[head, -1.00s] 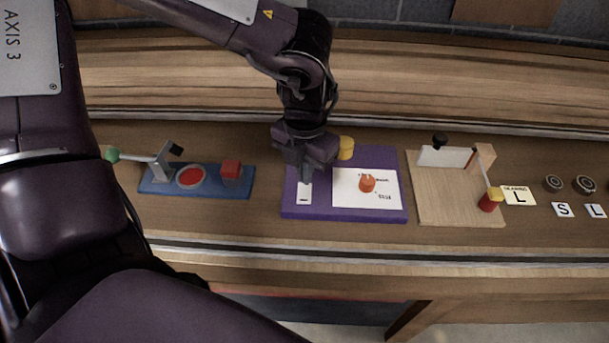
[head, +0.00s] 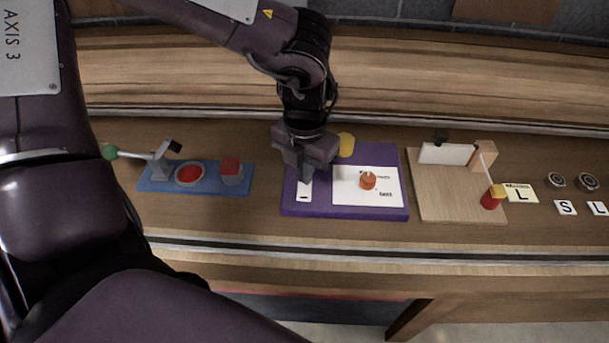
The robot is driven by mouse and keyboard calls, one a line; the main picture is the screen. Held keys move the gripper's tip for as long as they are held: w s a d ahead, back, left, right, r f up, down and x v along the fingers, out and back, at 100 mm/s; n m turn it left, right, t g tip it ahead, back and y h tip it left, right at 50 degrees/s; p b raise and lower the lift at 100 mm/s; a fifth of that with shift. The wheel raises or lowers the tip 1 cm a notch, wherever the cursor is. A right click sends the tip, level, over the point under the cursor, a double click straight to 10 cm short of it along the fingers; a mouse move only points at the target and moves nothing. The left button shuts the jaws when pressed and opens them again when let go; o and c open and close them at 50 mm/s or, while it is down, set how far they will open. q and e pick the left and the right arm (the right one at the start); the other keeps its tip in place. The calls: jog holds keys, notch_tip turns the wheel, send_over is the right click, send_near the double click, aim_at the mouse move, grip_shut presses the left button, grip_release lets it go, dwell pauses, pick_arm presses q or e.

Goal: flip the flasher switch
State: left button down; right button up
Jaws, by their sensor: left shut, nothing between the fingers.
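A purple panel (head: 345,210) lies on the wooden counter in the middle of the head view. It carries a white plate with an orange knob (head: 368,181) and a narrow white switch plate (head: 304,191) with a dark mark at its lower end. A yellow cylinder (head: 346,145) stands at its back edge. My left gripper (head: 305,172) is shut and empty, pointing down over the upper end of the narrow plate. It hides that end and any switch lever there. I cannot tell whether the fingertips touch it. My right gripper is not in view.
To the left is a blue board (head: 210,187) with a red button, a red block and a green-tipped lever. To the right is a wooden board (head: 445,205) with a red-and-yellow-ended lever. Letter cards (head: 520,194) and dark round pieces (head: 587,182) lie far right.

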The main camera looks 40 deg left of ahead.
pick_arm(q)
jog(key=shift+f+b, duration=0.45)
jog(key=shift+f, duration=0.1)
jog(key=shift+r, duration=0.2)
jog(key=shift+r+p, duration=2)
jog(key=shift+r, duration=1.4)
